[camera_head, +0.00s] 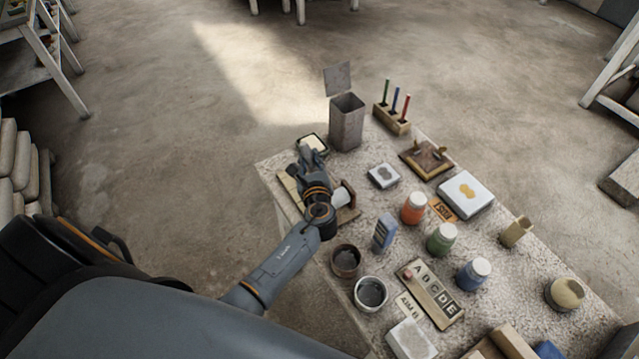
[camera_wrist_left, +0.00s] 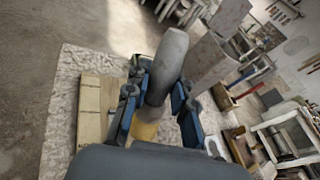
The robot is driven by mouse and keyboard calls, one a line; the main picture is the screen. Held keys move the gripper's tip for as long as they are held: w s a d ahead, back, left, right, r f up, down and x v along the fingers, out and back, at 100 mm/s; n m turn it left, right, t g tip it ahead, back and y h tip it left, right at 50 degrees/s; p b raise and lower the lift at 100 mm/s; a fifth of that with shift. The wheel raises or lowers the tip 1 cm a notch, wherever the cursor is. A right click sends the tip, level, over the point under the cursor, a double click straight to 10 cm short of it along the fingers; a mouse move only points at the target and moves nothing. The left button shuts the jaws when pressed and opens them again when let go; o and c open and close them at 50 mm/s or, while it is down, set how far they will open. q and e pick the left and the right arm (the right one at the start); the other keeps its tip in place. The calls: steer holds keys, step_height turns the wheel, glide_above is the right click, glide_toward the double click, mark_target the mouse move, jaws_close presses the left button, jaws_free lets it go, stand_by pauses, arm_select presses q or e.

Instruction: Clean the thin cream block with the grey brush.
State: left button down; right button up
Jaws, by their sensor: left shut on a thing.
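My left gripper (camera_head: 313,158) is over the far left corner of the speckled table. In the left wrist view, its blue fingers (camera_wrist_left: 155,105) are shut on the grey brush (camera_wrist_left: 168,62), whose rounded grey end points away from me. A yellowish part shows low between the fingers; I cannot tell if it belongs to the brush. A thin, pale cream-tan block (camera_head: 290,188) lies flat beside and partly under the gripper; it also shows in the left wrist view (camera_wrist_left: 92,120). Whether the brush touches it is hidden. My right gripper is not in view.
A grey bin (camera_head: 347,122) with its lid up stands just beyond the gripper. Pen holder (camera_head: 391,120), paint jars (camera_head: 415,208), stained white block (camera_head: 466,195), two dark pots (camera_head: 371,293) and a letter board (camera_head: 431,293) crowd the table. Floor left of the table is clear.

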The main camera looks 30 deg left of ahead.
arm_select(q)
steer(key=shift+f, duration=0.25)
stand_by(0.4)
steer(key=shift+s+a+r, duration=0.15)
steer(key=shift+s+a, duration=0.05)
steer(key=shift+s, duration=0.1)
steer(key=shift+s+a+p, duration=0.35)
steer(key=shift+s+a, duration=0.05)
steer(key=shift+s, duration=0.35)
steer(key=shift+f, duration=0.2)
steer(key=shift+w, duration=0.1)
